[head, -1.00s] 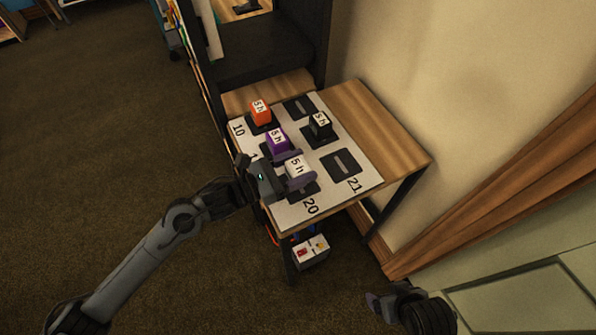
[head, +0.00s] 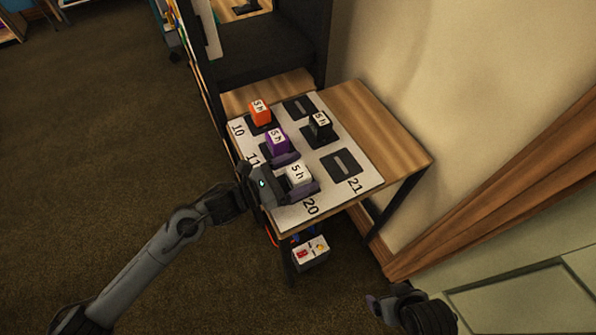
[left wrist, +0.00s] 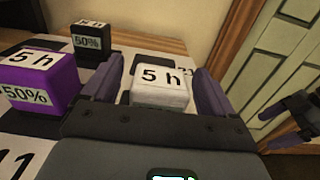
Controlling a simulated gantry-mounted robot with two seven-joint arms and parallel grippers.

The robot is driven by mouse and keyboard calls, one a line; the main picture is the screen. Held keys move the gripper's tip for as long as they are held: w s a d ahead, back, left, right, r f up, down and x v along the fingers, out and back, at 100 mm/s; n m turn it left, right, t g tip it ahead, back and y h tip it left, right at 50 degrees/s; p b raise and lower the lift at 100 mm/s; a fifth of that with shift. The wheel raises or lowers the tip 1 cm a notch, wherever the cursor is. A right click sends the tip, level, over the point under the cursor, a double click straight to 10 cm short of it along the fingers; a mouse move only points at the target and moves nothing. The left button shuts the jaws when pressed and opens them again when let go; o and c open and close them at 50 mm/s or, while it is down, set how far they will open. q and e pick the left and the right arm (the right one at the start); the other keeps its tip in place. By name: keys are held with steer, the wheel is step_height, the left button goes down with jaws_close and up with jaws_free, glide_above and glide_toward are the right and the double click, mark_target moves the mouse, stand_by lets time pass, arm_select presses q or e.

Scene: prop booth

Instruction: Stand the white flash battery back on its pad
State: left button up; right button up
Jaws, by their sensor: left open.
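The white flash battery (head: 298,174), its top marked "5 h", stands upright at the near corner of the board, by the number 20. In the left wrist view the white battery (left wrist: 161,88) is between my left gripper's two fingers, with a visible gap on the left side. My left gripper (head: 294,173) is open around it, low over the board. The pad under the battery is hidden by the battery and the fingers. My right gripper (head: 380,304) is off the table at the lower right, away from the battery; its jaws are unclear.
A purple battery (head: 277,141) stands close beside the left gripper's far finger. An orange battery (head: 260,113) and a black one (head: 320,124) stand farther back. Pad 21 (head: 341,166) is empty. The wooden table (head: 372,117) is bare at right, beside the wall.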

arm_select(q)
steer(key=shift+r, duration=0.1)
steer(key=shift+s+a, duration=0.1)
steer(key=shift+a, duration=0.05)
steer(key=p+v, duration=0.1)
steer(key=v, duration=1)
steer(key=shift+a, duration=0.3)
steer(key=shift+s, duration=0.15)
